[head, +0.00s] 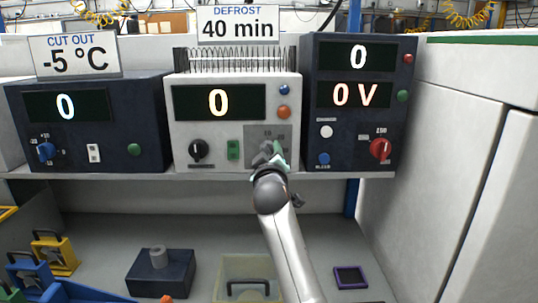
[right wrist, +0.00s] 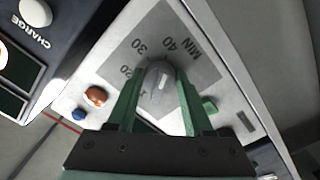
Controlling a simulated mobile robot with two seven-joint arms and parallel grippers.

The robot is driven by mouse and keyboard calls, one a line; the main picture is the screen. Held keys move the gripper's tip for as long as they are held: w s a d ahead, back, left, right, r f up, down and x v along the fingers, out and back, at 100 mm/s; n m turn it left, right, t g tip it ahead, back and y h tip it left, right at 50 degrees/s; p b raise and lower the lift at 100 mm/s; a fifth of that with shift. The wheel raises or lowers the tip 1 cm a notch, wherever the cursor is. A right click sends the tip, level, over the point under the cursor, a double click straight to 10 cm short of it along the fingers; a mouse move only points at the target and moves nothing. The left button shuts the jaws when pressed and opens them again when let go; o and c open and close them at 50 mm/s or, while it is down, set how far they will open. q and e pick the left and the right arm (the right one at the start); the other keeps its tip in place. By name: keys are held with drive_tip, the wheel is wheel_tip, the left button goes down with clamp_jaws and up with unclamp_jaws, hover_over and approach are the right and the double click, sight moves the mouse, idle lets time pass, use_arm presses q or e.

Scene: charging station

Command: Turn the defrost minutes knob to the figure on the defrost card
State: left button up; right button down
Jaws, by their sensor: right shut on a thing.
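The defrost card (head: 238,25) stands on top of the middle white unit (head: 205,133) and reads 40 min. The unit's display (head: 218,102) shows 0. The defrost minutes knob is grey with a white line; it shows in the right wrist view (right wrist: 160,83) on a grey dial plate (right wrist: 188,68) with figures 20, 30 and 40 and the word MIN. Which figure the line points at, I cannot tell. My right gripper (head: 268,152) is shut on this knob, with green fingers on either side; it hides most of the knob in the head view. My left gripper is not in view.
On the middle unit are a black knob (head: 198,150), a green switch (head: 233,149), and blue and orange buttons (head: 284,111). Dark units stand left (head: 120,110) and right (head: 320,75). Below the shelf are a dark box (head: 160,275) and a yellowish tray (head: 230,270).

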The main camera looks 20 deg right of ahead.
drive_tip(key=shift+f, duration=0.1)
drive_tip(key=shift+c, duration=1.5)
unclamp_jaws()
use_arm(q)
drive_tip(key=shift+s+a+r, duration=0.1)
use_arm(e)
drive_tip(key=shift+s, duration=0.1)
